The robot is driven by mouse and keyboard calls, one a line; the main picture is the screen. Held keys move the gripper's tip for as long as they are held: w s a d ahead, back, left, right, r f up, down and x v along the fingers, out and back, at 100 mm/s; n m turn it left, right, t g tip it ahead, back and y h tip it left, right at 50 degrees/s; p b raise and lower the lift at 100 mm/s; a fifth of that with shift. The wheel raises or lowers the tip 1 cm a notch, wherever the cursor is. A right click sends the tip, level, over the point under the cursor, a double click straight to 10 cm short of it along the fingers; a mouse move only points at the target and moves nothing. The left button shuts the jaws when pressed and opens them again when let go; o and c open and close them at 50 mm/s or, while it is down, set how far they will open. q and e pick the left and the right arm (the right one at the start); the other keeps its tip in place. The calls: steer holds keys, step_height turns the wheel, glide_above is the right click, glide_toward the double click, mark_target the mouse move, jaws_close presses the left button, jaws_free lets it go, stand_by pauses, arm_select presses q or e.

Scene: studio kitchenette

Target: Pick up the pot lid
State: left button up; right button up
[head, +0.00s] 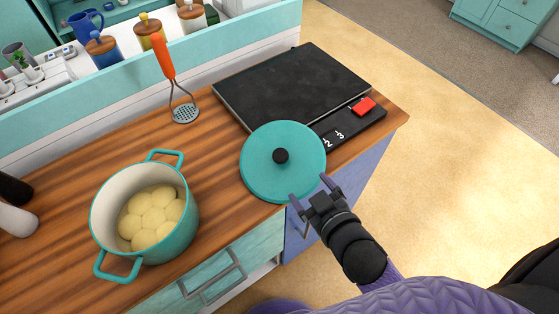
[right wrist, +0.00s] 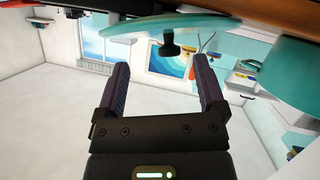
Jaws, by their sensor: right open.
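The pot lid (head: 255,170) is a round teal disc with a black knob (head: 281,156) on top. It lies at the counter's front edge, against or over the near-left corner of the hotplate; I cannot tell which. My right gripper (head: 308,188) is open and empty at the lid's near right rim, short of the knob. In the right wrist view the lid (right wrist: 140,29) and its knob (right wrist: 170,47) show beyond the open fingers (right wrist: 162,65). The teal pot (head: 178,243) stands uncovered to the left, with pale round pieces inside. My left gripper is not in view.
A black hotplate (head: 290,85) with a red knob (head: 364,106) is behind the lid. An orange-handled masher (head: 165,58) leans at the back. Several jars (head: 150,30) stand on the ledge. Drawer handles (head: 212,283) jut from the counter front. Wooden counter between pot and lid is clear.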

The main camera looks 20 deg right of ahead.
mark_target(282, 159)
steer(key=shift+w+a+r+n+t+y+b, duration=0.15)
steer(key=shift+w+a+r+n+t+y, duration=0.2)
steer(key=shift+a+r, duration=0.15)
steer(key=shift+w+a+r+n+t+y+b, duration=0.15)
steer(key=shift+w+a+r+n+t+y, duration=0.15)
steer(key=shift+r, duration=0.25)
steer(key=b+x, duration=0.2)
steer(key=x, duration=0.7)
steer(key=shift+a+b, duration=0.1)
steer(key=shift+b, duration=0.25)
steer(key=shift+c, duration=1.7)
jaws_close()
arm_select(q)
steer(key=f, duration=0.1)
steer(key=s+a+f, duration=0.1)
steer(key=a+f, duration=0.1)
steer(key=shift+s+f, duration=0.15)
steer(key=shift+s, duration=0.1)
arm_select(e)
steer(key=shift+r, duration=0.1)
